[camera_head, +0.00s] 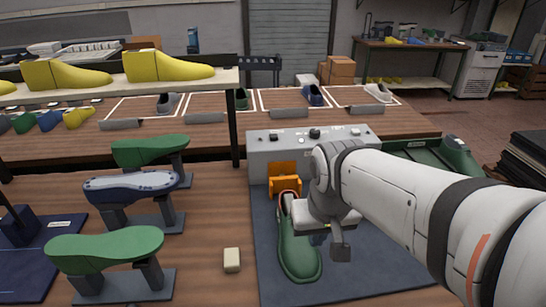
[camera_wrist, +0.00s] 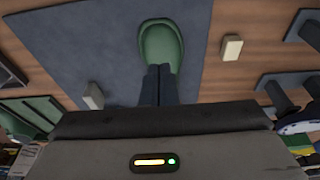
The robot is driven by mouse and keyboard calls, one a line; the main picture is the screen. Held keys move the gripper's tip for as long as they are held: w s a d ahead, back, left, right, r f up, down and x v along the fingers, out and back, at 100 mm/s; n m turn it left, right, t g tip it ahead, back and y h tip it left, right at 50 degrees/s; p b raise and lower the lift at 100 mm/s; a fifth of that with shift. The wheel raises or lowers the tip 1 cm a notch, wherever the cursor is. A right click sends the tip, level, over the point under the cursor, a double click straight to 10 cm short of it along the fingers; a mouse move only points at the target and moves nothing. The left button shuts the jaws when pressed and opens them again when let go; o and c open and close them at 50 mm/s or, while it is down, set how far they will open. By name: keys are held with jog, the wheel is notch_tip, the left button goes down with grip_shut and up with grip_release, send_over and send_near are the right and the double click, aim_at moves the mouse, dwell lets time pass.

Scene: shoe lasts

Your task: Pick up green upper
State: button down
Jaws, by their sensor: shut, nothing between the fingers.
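A green upper (camera_head: 298,255) lies on the dark blue-grey mat (camera_head: 375,268), its rounded toe toward the front and its opening toward the orange fixture. In the wrist view the rounded end of the green upper (camera_wrist: 161,45) shows just beyond my fingers, which hide part of it. My gripper (camera_head: 320,238) is over the upper, close to its right side, and is shut and empty. Its two dark fingers (camera_wrist: 159,78) are together in the wrist view. Whether they touch the upper cannot be told.
An orange fixture (camera_head: 284,180) and a grey control box (camera_head: 310,150) stand behind the upper. A cream block (camera_head: 232,260) lies left of the mat. Green forms (camera_head: 108,246) on stands are further left. A shelf (camera_head: 150,86) holds yellow lasts. A green tray (camera_head: 430,155) is behind my arm.

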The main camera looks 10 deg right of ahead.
jog(key=w+f+g+p, duration=0.1)
jog(key=w+f+g, duration=0.1)
jog(key=w, duration=2.5)
jog(key=w+f, duration=0.6)
jog(key=w, duration=0.2)
jog(key=shift+g, duration=0.3)
jog(key=f, duration=0.3)
jog(key=f+p, duration=0.1)
jog(key=f, duration=0.2)
jog(key=f+p, duration=0.1)
jog(key=f, duration=0.2)
jog(key=shift+s+a, duration=0.2)
jog(key=shift+a, duration=0.05)
jog(key=shift+s, duration=0.1)
